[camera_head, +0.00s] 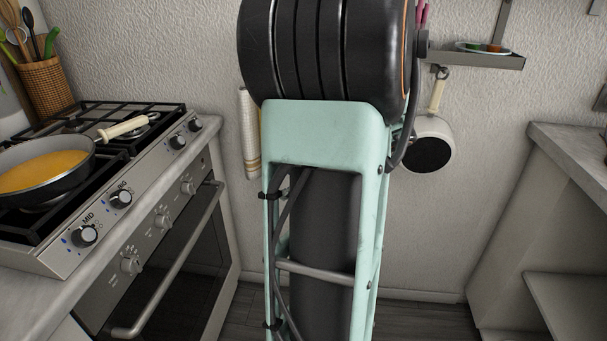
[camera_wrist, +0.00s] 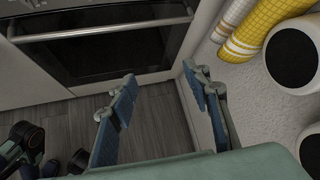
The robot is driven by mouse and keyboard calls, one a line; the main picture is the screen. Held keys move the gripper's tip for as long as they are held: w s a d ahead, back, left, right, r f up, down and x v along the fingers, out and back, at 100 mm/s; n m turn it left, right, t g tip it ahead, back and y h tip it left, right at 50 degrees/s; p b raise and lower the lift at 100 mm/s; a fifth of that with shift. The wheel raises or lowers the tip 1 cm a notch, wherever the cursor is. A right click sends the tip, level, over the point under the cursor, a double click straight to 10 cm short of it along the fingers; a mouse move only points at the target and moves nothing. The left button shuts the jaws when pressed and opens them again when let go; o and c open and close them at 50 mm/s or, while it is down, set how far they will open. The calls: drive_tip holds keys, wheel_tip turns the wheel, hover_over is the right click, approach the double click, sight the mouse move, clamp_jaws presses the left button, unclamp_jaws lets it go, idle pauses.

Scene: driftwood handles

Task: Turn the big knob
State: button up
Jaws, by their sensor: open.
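The stove (camera_head: 150,190) stands at the left of the head view. Its upper panel carries several dark-faced round knobs, among them a front one (camera_head: 85,236) marked MID and another (camera_head: 120,199) behind it. Its oven front carries several silver knobs, such as the nearest one (camera_head: 131,261). I cannot tell for sure which is the big knob. My gripper (camera_wrist: 161,76) is open and empty in the wrist view, its two blue-padded fingers apart over the floor before the oven door (camera_wrist: 105,50). My gripper is not visible in the head view.
A pan (camera_head: 40,172) with yellow food sits on the stove. The oven handle (camera_head: 180,262) sticks out in front. A small pot (camera_head: 428,145) hangs on the wall under a shelf (camera_head: 480,60). A yellow towel (camera_wrist: 262,40) hangs beside the oven. A counter (camera_head: 570,150) stands right.

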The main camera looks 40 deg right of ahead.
drive_tip(key=shift+s+d+r+h, duration=0.1)
drive_tip(key=shift+s+d+h, duration=0.2)
drive_tip(key=shift+d, duration=0.35)
drive_tip(key=shift+s+d+r+h, duration=0.1)
drive_tip(key=shift+s+d+h, duration=0.15)
drive_tip(key=shift+d, duration=0.35)
drive_tip(key=shift+c, duration=0.3)
